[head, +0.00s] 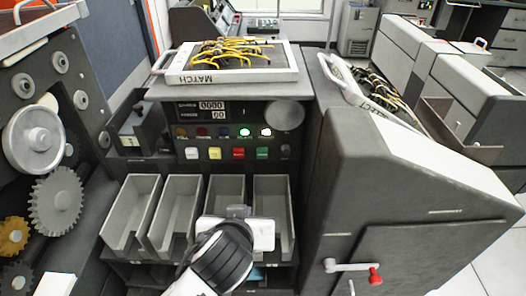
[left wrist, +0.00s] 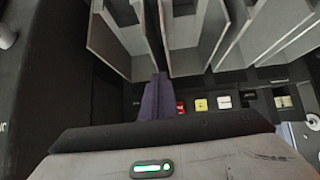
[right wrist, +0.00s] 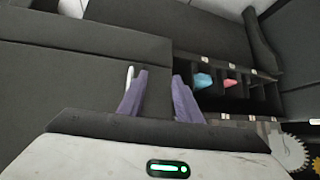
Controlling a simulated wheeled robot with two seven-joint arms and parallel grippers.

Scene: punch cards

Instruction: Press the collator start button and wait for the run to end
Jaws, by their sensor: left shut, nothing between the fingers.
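The collator panel (head: 225,125) has a row of white, yellow, red (head: 238,153) and green (head: 262,153) buttons. I cannot read which label says start. Above them, a green lamp (head: 245,132) and a white lamp (head: 266,131) are lit. The counters (head: 212,105) look like zeros. My left gripper (head: 238,211) is shut and empty in front of the bins, below the buttons. In the left wrist view its fingers (left wrist: 160,82) point past the red button (left wrist: 180,107); the green button is hidden there. My right gripper (right wrist: 160,78) is open and empty, outside the head view.
Several grey bins (head: 126,215) stand below the panel. A MATCH tray (head: 290,70) with yellow wires sits on top. A dark cabinet (head: 390,190) with a red-knobbed crank (head: 375,276) stands right. Gears (head: 57,200) are at left. Blue (right wrist: 203,80) and pink cards lie in lower slots.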

